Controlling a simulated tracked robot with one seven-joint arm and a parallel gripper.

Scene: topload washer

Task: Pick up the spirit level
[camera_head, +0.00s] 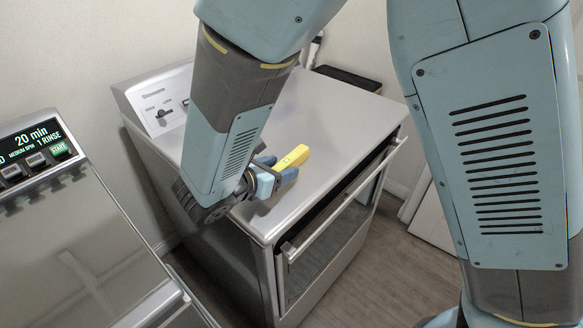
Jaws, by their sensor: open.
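The spirit level (293,158) is a short yellow bar with a small greenish vial mark. It lies on the grey metal top of the stove-like appliance (335,107). My gripper (279,172) is open at the level's near end, low over the top. Its dark blue fingers show on either side of the yellow bar. Whether they touch it I cannot tell. The near end of the level is hidden by the gripper and wrist.
A washer with a lit control panel (40,145) stands at the left, with a gap between the appliances. The stove-like appliance has a front door handle (345,198) and a rear control panel (163,106). A dark item (347,78) is at its far edge.

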